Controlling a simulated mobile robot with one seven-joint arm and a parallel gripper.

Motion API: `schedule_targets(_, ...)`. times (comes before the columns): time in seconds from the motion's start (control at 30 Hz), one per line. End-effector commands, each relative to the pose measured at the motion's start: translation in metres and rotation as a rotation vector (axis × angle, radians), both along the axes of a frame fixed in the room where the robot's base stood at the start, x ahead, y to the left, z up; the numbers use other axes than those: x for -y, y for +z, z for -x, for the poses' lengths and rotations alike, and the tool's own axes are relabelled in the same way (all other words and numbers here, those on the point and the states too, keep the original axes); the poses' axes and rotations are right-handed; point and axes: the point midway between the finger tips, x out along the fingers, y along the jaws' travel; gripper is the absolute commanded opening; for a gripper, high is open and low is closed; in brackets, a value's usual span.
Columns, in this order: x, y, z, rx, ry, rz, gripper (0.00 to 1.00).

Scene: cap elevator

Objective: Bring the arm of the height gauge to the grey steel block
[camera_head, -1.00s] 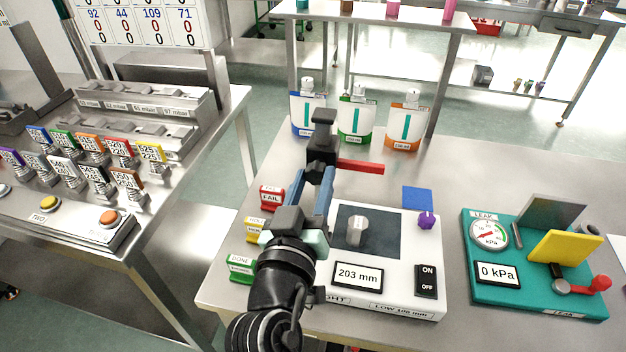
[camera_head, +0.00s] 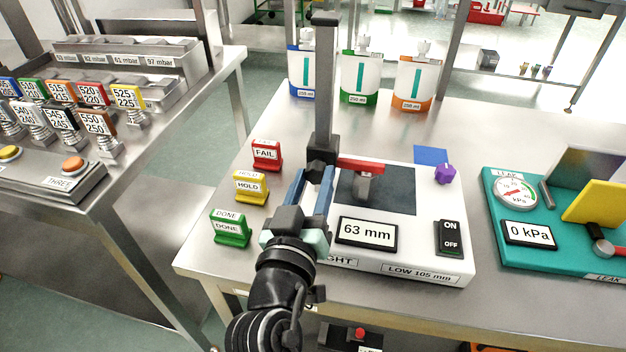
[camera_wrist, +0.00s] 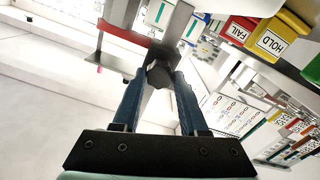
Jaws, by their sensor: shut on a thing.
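The height gauge has a dark grey column (camera_head: 324,95), a black carriage (camera_head: 321,157) and a red arm (camera_head: 358,165) pointing right; its display (camera_head: 367,232) reads 63 mm. The carriage is low on the column. A grey piece (camera_head: 363,188), apparently the steel block, stands on the dark plate right below the red arm, its top partly hidden. I cannot tell whether they touch. My gripper (camera_head: 322,178) has its blue fingers shut on the carriage. The wrist view shows the fingers (camera_wrist: 161,84) around the carriage (camera_wrist: 161,64), with the red arm (camera_wrist: 123,33) to the left.
FAIL (camera_head: 266,155), HOLD (camera_head: 250,186) and DONE (camera_head: 231,228) markers stand left of the gauge. Three pouches (camera_head: 359,78) stand behind. A purple knob (camera_head: 445,174), an ON/OFF switch (camera_head: 450,238) and a teal leak tester (camera_head: 500,215) lie to the right.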

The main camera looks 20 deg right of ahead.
Motion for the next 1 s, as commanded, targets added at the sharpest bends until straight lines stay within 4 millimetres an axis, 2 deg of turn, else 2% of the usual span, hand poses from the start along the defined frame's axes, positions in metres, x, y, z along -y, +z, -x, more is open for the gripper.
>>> schedule_targets(0.17,0.0,-0.001,0.0,-0.005,-0.001,-0.002,0.0)
schedule_targets(0.2,0.0,-0.001,0.0,-0.005,-0.001,-0.002,0.46)
schedule_targets(0.33,0.0,-0.001,0.0,-0.004,0.0,-0.001,0.7)
schedule_targets(0.37,0.0,-0.001,0.0,-0.004,0.0,-0.001,0.73)
schedule_targets(0.77,-0.005,-0.001,0.006,-0.002,0.002,0.001,0.73)
schedule_targets(1.0,-0.031,-0.003,0.044,-0.004,0.005,0.0,0.73)
